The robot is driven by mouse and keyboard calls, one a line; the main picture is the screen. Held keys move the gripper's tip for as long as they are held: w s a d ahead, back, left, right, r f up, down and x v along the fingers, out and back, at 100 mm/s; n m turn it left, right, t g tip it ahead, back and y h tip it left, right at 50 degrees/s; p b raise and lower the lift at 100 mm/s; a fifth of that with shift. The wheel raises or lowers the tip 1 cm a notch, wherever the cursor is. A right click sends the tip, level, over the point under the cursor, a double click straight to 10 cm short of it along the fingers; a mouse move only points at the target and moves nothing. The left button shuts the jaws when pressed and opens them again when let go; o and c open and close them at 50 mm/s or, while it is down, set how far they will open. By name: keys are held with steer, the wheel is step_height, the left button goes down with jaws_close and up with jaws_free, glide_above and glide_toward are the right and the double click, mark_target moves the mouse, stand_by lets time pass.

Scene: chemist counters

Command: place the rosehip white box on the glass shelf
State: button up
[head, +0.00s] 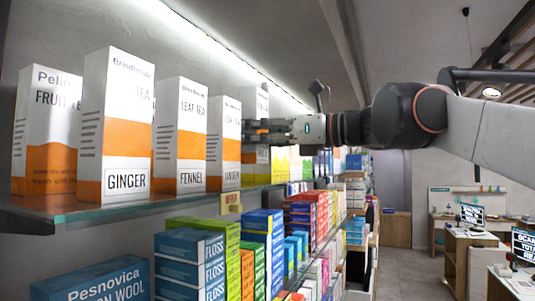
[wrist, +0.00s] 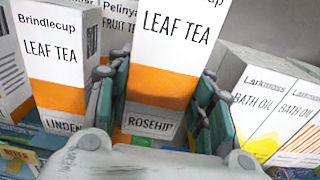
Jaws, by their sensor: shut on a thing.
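The rosehip box (wrist: 175,50) is a tall white carton with an orange band, marked LEAF TEA and ROSEHIP. In the wrist view it stands upright between the two teal-padded fingers of my gripper (wrist: 165,92), which is shut on it. In the head view the box (head: 254,102) shows partly beyond the linden box, and my gripper (head: 268,130) reaches it from the right. The glass shelf (head: 150,208) runs along the left and holds a row of similar tea boxes. Whether the rosehip box's base touches the glass is hidden.
The linden box (head: 224,145), fennel box (head: 179,135), ginger box (head: 116,125) and a fruit tea box (head: 45,132) stand nearer on the shelf. Bath oil boxes (wrist: 262,105) stand to the right in the wrist view. Packed cartons (head: 190,262) fill the level below.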

mark_target(263, 153)
steer(key=shift+f, duration=2)
steer(key=shift+f, duration=0.15)
steer(key=o, duration=1.1)
steer(key=shift+d, duration=0.25)
steer(key=b+v, duration=0.2)
steer(key=v, duration=0.9)
steer(key=shift+s+d, duration=0.2)
